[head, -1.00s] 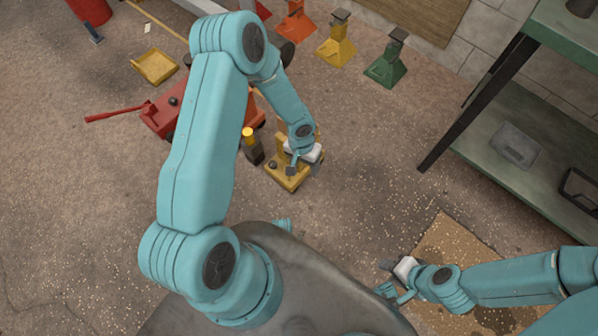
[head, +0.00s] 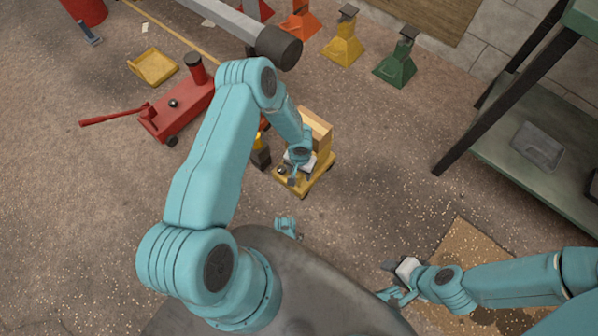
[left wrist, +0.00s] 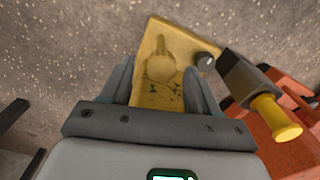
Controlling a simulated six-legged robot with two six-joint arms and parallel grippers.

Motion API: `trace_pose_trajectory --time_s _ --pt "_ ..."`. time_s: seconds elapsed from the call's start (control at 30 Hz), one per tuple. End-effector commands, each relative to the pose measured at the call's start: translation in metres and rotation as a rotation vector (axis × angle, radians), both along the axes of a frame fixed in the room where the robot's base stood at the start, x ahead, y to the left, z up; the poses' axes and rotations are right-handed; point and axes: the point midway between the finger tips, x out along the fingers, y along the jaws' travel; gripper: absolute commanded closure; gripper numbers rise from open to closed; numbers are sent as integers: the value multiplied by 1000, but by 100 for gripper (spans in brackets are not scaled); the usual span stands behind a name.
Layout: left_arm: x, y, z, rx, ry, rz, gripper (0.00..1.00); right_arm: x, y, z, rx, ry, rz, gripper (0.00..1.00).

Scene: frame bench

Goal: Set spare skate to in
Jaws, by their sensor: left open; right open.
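A small yellow skate (head: 323,178) sits on the floor with a tan block standing at its back. My left gripper (head: 294,178) is above the skate's near left part, pointing down. In the left wrist view the open fingers straddle a raised yellow part on the skate (left wrist: 148,48); whether they touch it I cannot tell. A dark round knob (left wrist: 205,60) is on the skate's edge. My right gripper (head: 393,280) is open and empty at the lower right, far from the skate.
A dark block with a yellow cap (head: 260,152) stands just left of the skate; it also shows in the left wrist view (left wrist: 277,118). A red floor jack (head: 178,110), a grey beam (head: 240,27) and coloured stands (head: 343,42) are behind. A green shelf (head: 535,165) is right.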

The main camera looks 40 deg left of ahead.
Motion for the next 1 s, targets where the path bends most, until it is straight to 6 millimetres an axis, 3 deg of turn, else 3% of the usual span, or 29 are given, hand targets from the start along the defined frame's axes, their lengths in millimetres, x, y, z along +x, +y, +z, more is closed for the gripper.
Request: trace_pose_trajectory --time_s 0.33,0.37,0.53,1.0 --pt "0 3 -5 0 0 1 39 1 -1 -1 0 -2 -2 57" --pt "0 3 -5 0 0 1 46 1 0 -1 0 -2 -2 57" --pt "0 4 -5 -1 -1 1 100 1 0 -1 0 -2 -2 57" --pt "4 4 -6 -1 -3 1 100 1 -1 -5 -1 -3 -4 57"
